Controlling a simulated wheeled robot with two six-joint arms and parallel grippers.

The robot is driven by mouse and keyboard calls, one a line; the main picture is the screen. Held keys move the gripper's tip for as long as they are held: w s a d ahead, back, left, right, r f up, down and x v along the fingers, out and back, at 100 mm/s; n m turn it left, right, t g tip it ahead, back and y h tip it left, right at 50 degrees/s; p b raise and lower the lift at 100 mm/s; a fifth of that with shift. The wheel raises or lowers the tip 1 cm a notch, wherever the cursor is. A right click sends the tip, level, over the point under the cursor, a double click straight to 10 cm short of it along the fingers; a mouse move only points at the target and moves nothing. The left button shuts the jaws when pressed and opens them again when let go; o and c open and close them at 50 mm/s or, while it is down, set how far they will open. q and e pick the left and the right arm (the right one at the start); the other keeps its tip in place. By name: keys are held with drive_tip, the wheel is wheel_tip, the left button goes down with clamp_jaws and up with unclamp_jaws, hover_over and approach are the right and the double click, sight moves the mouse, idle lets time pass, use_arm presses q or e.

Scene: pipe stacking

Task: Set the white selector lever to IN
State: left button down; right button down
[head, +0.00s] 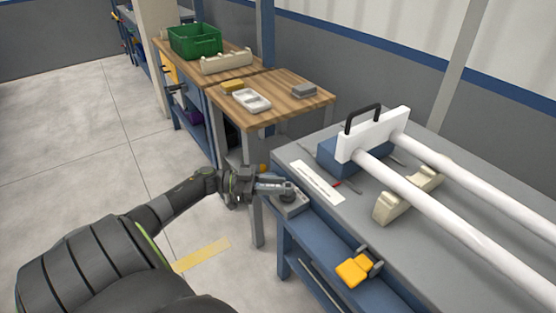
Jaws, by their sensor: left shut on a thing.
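My left gripper (275,187) reaches in from the left to the near left corner of the grey workbench (440,185). It is shut on the selector lever, which is mostly hidden by the fingers. Under the fingertips is a small grey selector base (291,203) with a dark round pivot. I cannot read any IN or OUT marking, or tell the lever's setting. My right gripper is not in view.
Two white pipes (440,217) lie across the workbench, through a white plate with a black handle (376,135) and over a cream cradle (392,206). A white strip (308,181) lies near the selector. A yellow clamp (353,269) is at the front edge. A wooden table (290,90) stands behind.

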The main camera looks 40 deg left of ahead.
use_arm(q)
drive_tip(key=shift+g, duration=0.3)
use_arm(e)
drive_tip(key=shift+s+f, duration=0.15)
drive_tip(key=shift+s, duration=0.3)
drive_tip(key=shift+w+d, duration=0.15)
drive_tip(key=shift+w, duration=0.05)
